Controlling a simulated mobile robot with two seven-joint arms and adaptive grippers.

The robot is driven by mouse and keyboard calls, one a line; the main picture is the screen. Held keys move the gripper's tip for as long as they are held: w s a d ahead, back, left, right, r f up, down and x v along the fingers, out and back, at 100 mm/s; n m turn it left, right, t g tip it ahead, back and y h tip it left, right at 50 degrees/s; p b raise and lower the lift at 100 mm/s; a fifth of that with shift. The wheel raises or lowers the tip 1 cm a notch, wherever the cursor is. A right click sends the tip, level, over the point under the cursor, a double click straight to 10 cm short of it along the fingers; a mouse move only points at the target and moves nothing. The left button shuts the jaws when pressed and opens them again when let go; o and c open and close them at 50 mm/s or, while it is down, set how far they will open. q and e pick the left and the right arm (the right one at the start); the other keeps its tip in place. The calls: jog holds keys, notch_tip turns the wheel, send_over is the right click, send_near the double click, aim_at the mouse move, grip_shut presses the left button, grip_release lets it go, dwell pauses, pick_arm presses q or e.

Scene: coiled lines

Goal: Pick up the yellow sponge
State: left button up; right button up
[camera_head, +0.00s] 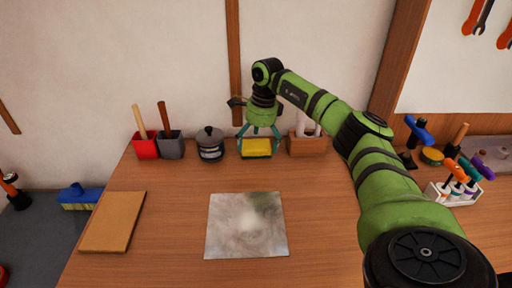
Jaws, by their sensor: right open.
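The yellow sponge (256,149) lies on the wooden table near its back edge, at the middle of the head view. My right gripper (259,140) points down over it, with its teal fingers spread to either side of the sponge. The fingers are open; whether they touch the sponge cannot be told. The sponge's top is partly hidden by the gripper. My left gripper is out of view.
A dark lidded jar (210,146) stands just left of the sponge, and a wooden box (308,146) just right. Red (145,148) and grey (171,148) containers stand further left. A square metal plate (246,226) and brown board (112,222) lie in front.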

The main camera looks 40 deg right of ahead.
notch_tip(320, 180, down, 2)
jog(key=shift+w+a+f, duration=0.1)
jog(key=c, duration=0.9)
jog(key=shift+r, duration=0.2)
jog(key=shift+r, duration=0.25)
jog(key=r, duration=0.2)
jog(key=r+b, duration=0.1)
jog(key=shift+s+r, duration=0.3)
jog(key=s+r+b, duration=0.2)
jog(key=s+r, duration=0.4)
jog(key=s, duration=0.5)
jog(key=shift+a+r, duration=0.15)
jog(key=shift+r, duration=0.2)
